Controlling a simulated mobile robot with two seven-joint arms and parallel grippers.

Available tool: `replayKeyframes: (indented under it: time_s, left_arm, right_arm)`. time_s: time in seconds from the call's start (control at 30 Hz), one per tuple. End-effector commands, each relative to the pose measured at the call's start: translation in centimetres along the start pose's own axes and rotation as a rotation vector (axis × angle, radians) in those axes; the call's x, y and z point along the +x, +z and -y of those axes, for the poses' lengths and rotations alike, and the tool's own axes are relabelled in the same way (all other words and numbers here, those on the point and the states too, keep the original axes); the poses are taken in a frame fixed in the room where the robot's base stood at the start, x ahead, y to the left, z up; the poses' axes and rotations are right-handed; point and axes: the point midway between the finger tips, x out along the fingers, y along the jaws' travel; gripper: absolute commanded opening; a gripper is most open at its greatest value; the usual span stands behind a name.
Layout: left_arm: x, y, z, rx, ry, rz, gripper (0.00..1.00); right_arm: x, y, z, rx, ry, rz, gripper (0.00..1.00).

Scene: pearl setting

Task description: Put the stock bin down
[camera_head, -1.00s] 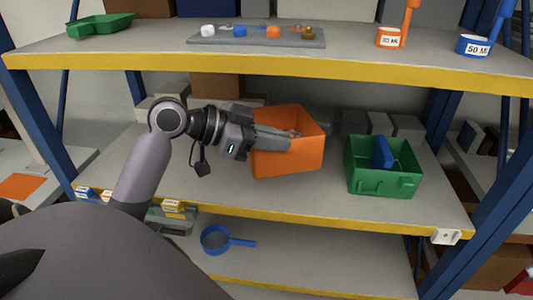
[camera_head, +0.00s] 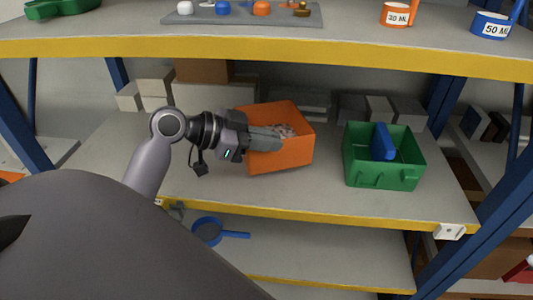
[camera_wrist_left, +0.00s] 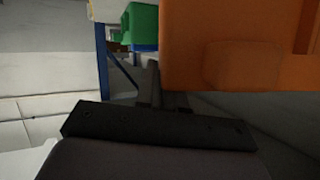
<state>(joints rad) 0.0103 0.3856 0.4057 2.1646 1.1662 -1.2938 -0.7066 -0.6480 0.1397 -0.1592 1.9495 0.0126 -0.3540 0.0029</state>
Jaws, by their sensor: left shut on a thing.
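The orange stock bin (camera_head: 290,155) is on or just above the middle shelf (camera_head: 330,200), left of the green bin; I cannot tell whether its base touches. It is tilted and holds small pale items. My left gripper (camera_head: 268,138) reaches in from the left and is shut on the orange bin. In the left wrist view the bin (camera_wrist_left: 230,45) fills the upper right, and the gripper's dark fingers (camera_wrist_left: 165,100) run up to it; the grip point itself is hidden. My right gripper is not in view.
A green bin (camera_head: 385,178) with a blue divider stands to the right on the same shelf. Grey boxes (camera_head: 375,108) stand behind. Upper shelf edge (camera_head: 250,45) runs overhead. A blue-handled pan (camera_head: 210,231) lies on the lower shelf.

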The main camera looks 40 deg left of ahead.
Motion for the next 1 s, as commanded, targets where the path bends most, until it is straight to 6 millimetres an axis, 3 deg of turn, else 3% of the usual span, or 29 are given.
replayKeyframes:
  time_s: [0.2,0.47,0.57,0.6,1.0]
  left_arm:
    - [1.2,2.8,-0.4,-0.004,0.0,-0.002,0.0]
    - [1.4,3.3,-0.5,0.0,-0.001,-0.001,0.0]
    - [1.4,3.4,-0.5,-0.002,0.001,0.001,0.31]
    - [1.4,3.4,-0.5,-0.002,0.001,0.001,0.34]
    - [0.4,3.4,-0.5,0.0,-0.002,0.002,0.34]
  right_arm:
    - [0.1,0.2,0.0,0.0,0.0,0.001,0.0]
    - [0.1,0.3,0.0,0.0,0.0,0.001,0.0]
    - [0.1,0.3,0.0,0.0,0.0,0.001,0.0]
    - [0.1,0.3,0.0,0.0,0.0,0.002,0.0]
    - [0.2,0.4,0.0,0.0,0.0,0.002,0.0]
